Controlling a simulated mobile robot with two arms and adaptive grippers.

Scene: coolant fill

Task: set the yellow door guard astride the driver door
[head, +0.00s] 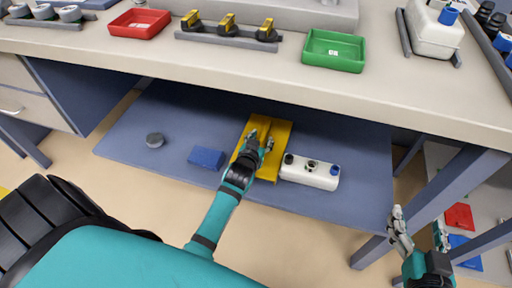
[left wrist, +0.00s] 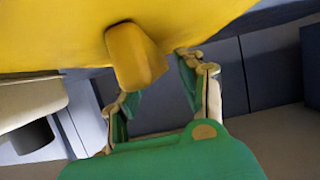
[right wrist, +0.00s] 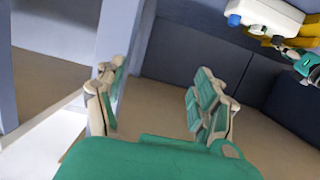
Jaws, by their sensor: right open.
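The yellow door guard (head: 280,133) lies on the blue lower shelf under the workbench. In the left wrist view the guard (left wrist: 60,30) fills the top, with a blunt yellow grip (left wrist: 137,58) sticking out toward my left gripper. My left gripper (head: 260,142) is over the guard in the head view. Its fingers (left wrist: 158,82) stand apart near the grip, and I see no clear contact. My right gripper (head: 420,231) is open and empty by the bench's right leg; its spread fingers (right wrist: 158,85) also show in the right wrist view. I cannot make out a driver door.
A white reservoir with caps (head: 309,173) lies close to the guard's right. The benchtop edge (head: 300,98) overhangs the shelf. Red (head: 138,23) and green (head: 334,50) trays stand on top.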

